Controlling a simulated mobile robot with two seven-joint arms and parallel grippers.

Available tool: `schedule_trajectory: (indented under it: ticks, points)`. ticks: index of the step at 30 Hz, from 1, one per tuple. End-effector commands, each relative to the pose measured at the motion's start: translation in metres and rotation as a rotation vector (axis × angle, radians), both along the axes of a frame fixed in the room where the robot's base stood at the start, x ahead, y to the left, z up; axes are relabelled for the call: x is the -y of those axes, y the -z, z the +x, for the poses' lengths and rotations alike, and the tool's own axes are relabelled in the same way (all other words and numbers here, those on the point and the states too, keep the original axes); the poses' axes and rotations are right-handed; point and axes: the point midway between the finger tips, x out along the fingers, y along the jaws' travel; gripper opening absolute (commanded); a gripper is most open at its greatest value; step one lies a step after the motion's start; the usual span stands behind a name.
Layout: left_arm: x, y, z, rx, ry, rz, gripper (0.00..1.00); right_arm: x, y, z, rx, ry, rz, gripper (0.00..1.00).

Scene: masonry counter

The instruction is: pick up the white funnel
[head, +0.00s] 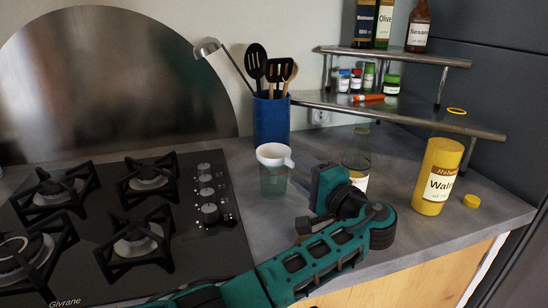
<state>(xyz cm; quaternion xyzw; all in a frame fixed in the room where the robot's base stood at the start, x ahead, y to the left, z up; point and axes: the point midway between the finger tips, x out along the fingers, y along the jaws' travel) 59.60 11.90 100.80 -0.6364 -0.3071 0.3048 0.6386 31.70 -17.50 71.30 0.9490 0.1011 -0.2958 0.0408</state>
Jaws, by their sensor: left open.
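The white funnel (273,153) sits in the mouth of a greenish see-through container (273,181) on the counter, in front of the blue utensil holder. My left gripper (303,172) is just to the right of the funnel and points left toward it. It is open, and its fingers are partly hard to make out against the grey counter. I cannot tell whether a fingertip touches the funnel. My right gripper is not in view.
A glass bottle (357,150) stands close behind my left gripper. A yellow container (438,177) and its cap (472,201) are at the right. The blue utensil holder (271,121) stands behind the funnel. A gas hob (120,225) fills the left; a two-level shelf (420,118) stands back right.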

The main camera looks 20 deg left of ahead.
Motion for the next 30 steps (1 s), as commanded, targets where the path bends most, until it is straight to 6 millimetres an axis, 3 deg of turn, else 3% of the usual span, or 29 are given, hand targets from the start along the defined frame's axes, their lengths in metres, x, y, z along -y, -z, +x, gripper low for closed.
schedule_trajectory:
  ticks: [4, 11, 27, 30]
  points:
    - [-0.018, -0.001, 0.014, -0.001, -0.002, 0.003, 0.49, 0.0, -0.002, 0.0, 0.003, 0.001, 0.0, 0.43]
    - [-0.02, 0.0, 0.017, -0.001, 0.001, 0.0, 0.49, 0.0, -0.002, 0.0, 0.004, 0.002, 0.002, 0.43]
    - [-0.02, 0.0, 0.016, -0.002, 0.001, 0.0, 0.0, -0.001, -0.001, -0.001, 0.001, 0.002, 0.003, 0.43]
    - [-0.02, 0.0, 0.016, -0.002, 0.001, 0.0, 0.0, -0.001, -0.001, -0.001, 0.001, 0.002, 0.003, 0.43]
